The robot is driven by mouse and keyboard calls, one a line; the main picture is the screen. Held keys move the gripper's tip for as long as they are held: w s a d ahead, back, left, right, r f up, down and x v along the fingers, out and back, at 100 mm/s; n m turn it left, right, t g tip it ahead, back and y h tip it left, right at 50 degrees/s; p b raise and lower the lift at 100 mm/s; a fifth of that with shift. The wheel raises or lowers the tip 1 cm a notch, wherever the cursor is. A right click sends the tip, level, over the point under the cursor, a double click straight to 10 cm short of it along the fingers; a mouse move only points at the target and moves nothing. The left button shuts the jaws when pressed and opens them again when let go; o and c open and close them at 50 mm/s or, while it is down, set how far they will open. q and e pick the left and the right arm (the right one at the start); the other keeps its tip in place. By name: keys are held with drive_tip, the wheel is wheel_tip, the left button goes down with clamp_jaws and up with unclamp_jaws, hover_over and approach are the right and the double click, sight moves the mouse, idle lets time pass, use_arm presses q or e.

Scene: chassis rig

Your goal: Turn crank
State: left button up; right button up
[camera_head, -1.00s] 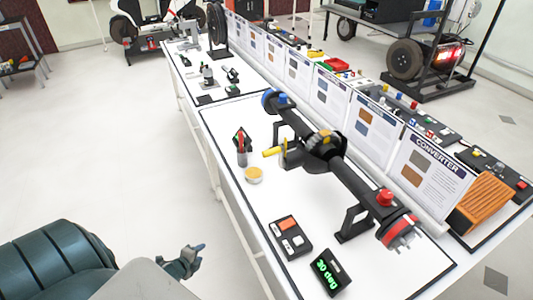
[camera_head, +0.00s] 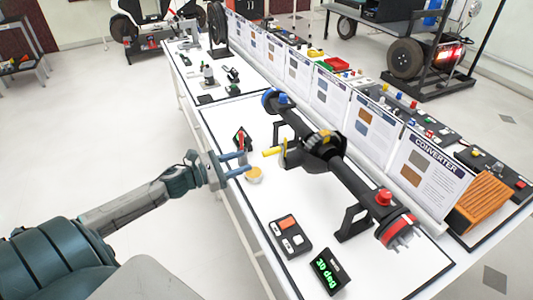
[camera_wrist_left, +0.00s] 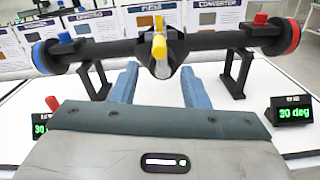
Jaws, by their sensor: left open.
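The crank has a yellow handle (camera_head: 272,152) that sticks out toward the left from the middle of the black axle rig (camera_head: 340,168). My left gripper (camera_head: 240,164) is open and empty, with its blue fingers pointing at the handle from the left, a little apart from it. In the left wrist view the yellow handle (camera_wrist_left: 159,46) lies ahead, between and beyond the two open fingers (camera_wrist_left: 157,88). A black display (camera_head: 330,272) on the table front reads 30 deg. My right gripper is not in view.
A black control box (camera_head: 290,238) lies nearer the front. Upright panels (camera_head: 362,125) line the back of the rig.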

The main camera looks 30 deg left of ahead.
sight(264, 152)
use_arm(q)
drive_tip(key=p+x, duration=0.4)
drive_tip(key=x, duration=0.4)
drive_tip(key=shift+w+d+r, duration=0.1)
drive_tip(key=shift+w+r, duration=0.05)
drive_tip(key=shift+w, duration=0.1)
drive_tip(key=shift+w+d, duration=0.2)
drive_tip(key=shift+w, duration=0.1)
clamp_jaws()
